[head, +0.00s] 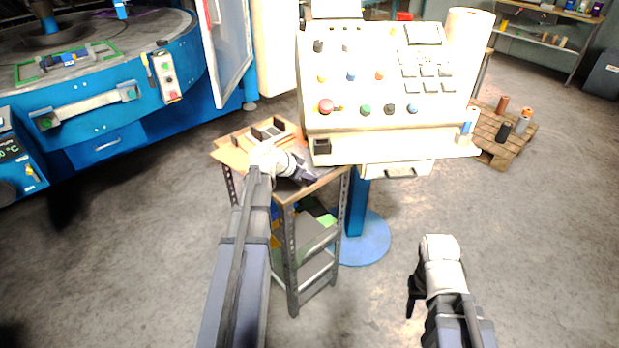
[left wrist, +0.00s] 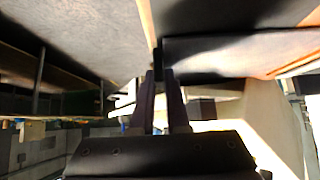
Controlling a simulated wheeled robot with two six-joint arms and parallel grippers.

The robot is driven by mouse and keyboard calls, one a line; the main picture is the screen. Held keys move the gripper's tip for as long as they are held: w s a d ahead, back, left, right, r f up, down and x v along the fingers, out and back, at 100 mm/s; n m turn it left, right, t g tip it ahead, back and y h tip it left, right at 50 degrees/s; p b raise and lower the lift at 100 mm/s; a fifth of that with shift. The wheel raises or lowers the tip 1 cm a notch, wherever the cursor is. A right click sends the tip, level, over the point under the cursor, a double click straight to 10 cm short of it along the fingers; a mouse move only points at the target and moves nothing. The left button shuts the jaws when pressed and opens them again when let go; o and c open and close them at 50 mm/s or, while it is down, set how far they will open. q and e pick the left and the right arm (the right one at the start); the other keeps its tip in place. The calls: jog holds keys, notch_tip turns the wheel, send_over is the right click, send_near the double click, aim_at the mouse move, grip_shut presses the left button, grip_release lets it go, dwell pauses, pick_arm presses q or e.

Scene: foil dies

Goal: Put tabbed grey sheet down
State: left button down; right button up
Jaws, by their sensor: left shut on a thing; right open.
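My left gripper (head: 308,179) is over the right part of a small wooden-topped stand (head: 232,158), close to its front right edge. In the left wrist view its fingers (left wrist: 160,75) are closed together on a thin dark piece, which I take to be the tab of the grey sheet. A dark grey flat surface (left wrist: 225,50) spreads beyond the fingertips; I cannot tell how much of it is sheet and how much is stand. In the head view the gripper and wrist hide most of the sheet. My right gripper (head: 411,296) is open and empty above the floor.
A slotted wooden holder (head: 268,131) sits at the back of the stand. A beige control console (head: 385,140) with buttons stands close on the right. A blue round machine (head: 110,105) is at left, and a pallet with spools (head: 495,150) at right. The front floor is clear.

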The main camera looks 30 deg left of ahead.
pick_arm(q)
jog(key=c, duration=1.4)
grip_release()
jog(key=shift+f, duration=0.15)
jog(key=o, duration=0.5)
jog(key=shift+r, duration=0.35)
jog(key=shift+p+v, duration=4.25)
jog(key=shift+v, duration=1.65)
jog(key=shift+f, duration=0.1)
